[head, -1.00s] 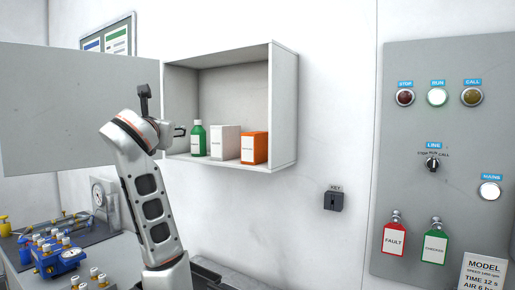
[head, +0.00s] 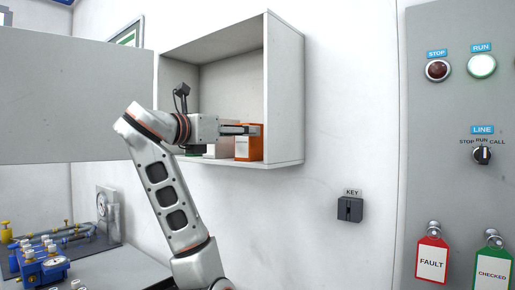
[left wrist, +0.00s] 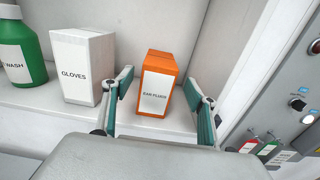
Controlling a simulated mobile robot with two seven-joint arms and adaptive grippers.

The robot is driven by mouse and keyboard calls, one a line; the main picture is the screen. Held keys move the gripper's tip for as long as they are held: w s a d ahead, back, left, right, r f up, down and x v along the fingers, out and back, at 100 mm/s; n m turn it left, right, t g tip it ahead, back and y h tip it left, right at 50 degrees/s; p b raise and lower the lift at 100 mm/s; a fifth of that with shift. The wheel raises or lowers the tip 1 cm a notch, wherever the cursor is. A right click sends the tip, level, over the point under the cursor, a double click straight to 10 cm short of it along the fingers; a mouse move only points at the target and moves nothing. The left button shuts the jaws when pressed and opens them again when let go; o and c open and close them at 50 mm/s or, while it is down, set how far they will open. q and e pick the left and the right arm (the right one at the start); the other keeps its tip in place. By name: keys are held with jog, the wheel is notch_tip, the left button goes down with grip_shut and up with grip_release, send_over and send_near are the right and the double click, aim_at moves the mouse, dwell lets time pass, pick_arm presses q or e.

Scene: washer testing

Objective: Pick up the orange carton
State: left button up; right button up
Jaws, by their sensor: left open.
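The orange carton (head: 248,147) stands upright at the right end of the wall cabinet's shelf. In the left wrist view the orange carton (left wrist: 156,84) shows a white label reading EAR PLUGS. My left gripper (head: 248,129) is at the carton in the head view and hides part of it. In the left wrist view my open left gripper (left wrist: 160,98) has one finger on each side of the carton, with visible gaps. My right gripper is not in view.
A white GLOVES box (left wrist: 84,68) stands just left of the carton, close to the left finger. A green WASH bottle (left wrist: 20,50) is further left. The cabinet's right side wall (head: 286,90) is close to the carton. A grey key box (head: 350,208) is on the wall.

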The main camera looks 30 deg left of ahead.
pick_arm(q)
jog(key=shift+w+d+f+p, duration=0.1)
jog(key=shift+w+p, duration=0.1)
jog(key=shift+w, duration=1.25)
jog(key=shift+w+d+f+p, duration=0.1)
jog(key=shift+w+p, duration=0.05)
jog(key=shift+w, duration=1.3)
jog(key=shift+a, duration=0.1)
jog(key=c, duration=1.2)
